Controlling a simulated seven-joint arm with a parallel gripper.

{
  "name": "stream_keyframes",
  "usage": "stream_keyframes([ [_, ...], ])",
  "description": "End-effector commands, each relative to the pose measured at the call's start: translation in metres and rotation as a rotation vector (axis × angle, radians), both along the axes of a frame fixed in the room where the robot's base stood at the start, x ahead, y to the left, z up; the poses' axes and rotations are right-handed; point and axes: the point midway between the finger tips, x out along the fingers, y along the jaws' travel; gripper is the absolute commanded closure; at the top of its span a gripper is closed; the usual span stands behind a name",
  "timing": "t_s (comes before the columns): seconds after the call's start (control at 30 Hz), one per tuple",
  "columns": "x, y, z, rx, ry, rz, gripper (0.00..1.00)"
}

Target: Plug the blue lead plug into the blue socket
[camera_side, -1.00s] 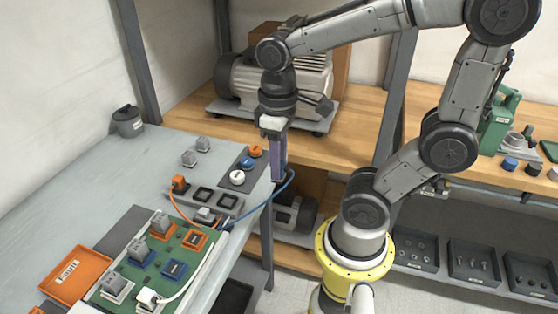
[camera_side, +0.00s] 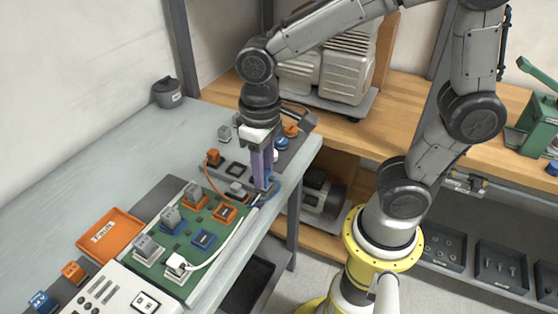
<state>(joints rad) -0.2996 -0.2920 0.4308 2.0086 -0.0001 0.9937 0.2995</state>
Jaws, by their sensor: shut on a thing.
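My gripper (camera_side: 262,183) points straight down over the right edge of the bench, near the green board. It is shut on the blue lead plug, which is mostly hidden between the fingers. The blue lead (camera_side: 274,197) loops from there down to the bench edge. An empty blue socket (camera_side: 205,239) sits on the green board (camera_side: 182,257), lower left of the gripper and apart from it. Another blue-based socket (camera_side: 174,224) on the board has a grey block in it.
An empty orange socket (camera_side: 225,212) and a white plug with a white cable (camera_side: 177,263) are on the board. An orange plug (camera_side: 213,157) stands behind. An orange tray (camera_side: 110,236) lies left. The bench's left middle is clear.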

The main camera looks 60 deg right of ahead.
Motion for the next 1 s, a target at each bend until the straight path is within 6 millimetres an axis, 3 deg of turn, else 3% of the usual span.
stream_keyframes([
  [1.0,0.07,0.093,-0.031,-0.001,0.002,0.002,1.0],
])
